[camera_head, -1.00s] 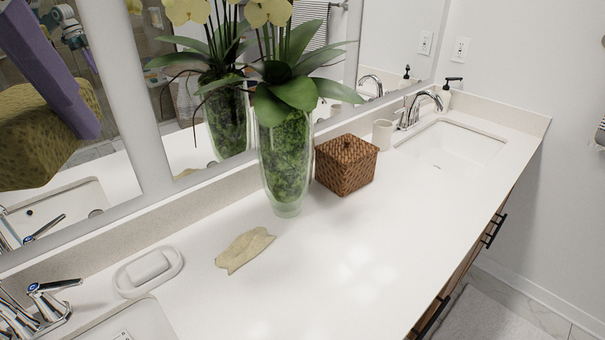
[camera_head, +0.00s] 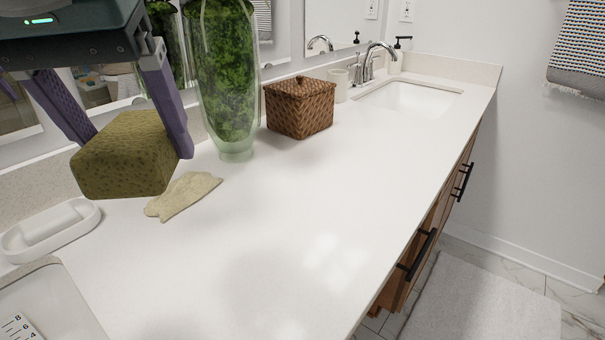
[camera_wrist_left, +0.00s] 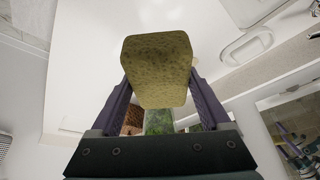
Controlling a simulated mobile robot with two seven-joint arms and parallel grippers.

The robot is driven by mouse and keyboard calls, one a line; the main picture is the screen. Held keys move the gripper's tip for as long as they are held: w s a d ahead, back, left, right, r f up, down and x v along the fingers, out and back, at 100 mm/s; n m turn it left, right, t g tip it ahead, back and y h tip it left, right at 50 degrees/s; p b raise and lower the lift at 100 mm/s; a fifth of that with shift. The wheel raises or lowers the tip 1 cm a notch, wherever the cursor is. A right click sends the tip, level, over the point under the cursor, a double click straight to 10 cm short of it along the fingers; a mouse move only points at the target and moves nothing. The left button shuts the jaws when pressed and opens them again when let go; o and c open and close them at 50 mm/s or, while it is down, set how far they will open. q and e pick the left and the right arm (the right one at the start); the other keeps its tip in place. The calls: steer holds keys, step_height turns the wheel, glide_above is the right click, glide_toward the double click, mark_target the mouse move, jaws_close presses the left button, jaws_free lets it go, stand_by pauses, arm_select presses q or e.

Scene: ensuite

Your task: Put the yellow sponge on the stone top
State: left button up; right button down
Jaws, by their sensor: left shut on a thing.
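The yellow sponge (camera_head: 126,158) is an olive-yellow block in the head view. My left gripper (camera_head: 128,140) is shut on it, one purple finger at each side. The sponge is held above the counter, in front of the mirror. In the left wrist view the sponge (camera_wrist_left: 157,70) sits between the two purple fingers (camera_wrist_left: 158,92). The stone top (camera_head: 290,210) is the long white counter, with broad bare room in its middle. My right gripper is in neither view.
A green-filled glass vase (camera_head: 226,80) and a woven basket (camera_head: 300,108) stand at the back. The far sink (camera_head: 408,97) is at right.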

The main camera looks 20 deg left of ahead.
mark_target(194, 292)
arm_select(q)
step_height(194, 292, down, 20)
steer(key=b, duration=0.4)
steer(key=shift+r+b, duration=0.2)
steer(key=shift+b, duration=0.2)
steer(key=shift+s, duration=0.1)
steer(key=o, duration=1)
steer(key=shift+f, duration=0.1)
